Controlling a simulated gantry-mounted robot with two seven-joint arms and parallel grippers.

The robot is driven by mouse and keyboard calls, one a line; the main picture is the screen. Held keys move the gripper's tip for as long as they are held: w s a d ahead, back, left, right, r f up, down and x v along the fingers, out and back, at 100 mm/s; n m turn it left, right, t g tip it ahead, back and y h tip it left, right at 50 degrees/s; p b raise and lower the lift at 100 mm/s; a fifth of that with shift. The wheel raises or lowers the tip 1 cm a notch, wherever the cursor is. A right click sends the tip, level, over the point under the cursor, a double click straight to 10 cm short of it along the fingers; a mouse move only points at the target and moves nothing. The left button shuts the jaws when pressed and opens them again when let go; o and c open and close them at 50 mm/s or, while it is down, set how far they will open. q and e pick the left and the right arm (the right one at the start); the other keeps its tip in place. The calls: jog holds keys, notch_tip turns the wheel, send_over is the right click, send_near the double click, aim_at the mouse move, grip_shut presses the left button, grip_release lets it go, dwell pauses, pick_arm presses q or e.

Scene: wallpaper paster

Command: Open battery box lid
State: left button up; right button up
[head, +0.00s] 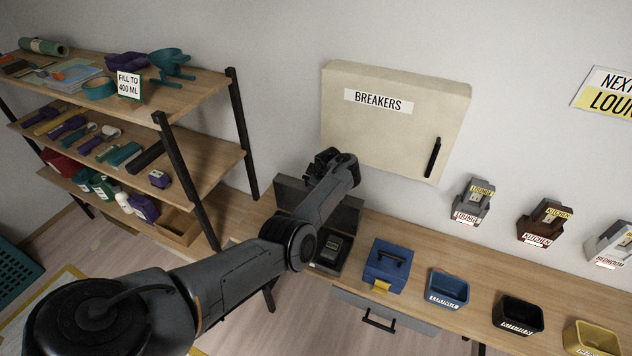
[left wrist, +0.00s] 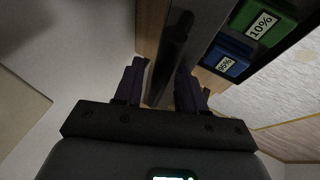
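The battery box (head: 333,248) is a dark box on the table, with its dark grey lid (head: 346,216) standing raised behind it, partly hidden by my arm. My left gripper (head: 322,165) is at the lid's upper edge. In the left wrist view, the two fingers (left wrist: 158,88) are spread on either side of the dark lid (left wrist: 167,62), with a narrow gap showing beside it; firm contact cannot be told. A green battery marked 10% (left wrist: 262,22) and a blue battery marked 35% (left wrist: 228,58) show beside the lid. My right gripper is out of view.
A beige breakers cabinet (head: 395,125) hangs on the wall close behind my gripper. A shelf unit (head: 205,95) stands to the left. A blue toolbox (head: 388,266) and several small bins (head: 447,290) sit right of the box. The air above the table is clear there.

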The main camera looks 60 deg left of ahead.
pick_arm(q)
jog(key=shift+r, duration=0.15)
jog(key=p+v, duration=0.2)
jog(key=v, duration=0.8)
jog(key=shift+d+r, duration=0.2)
jog(key=shift+r, duration=0.05)
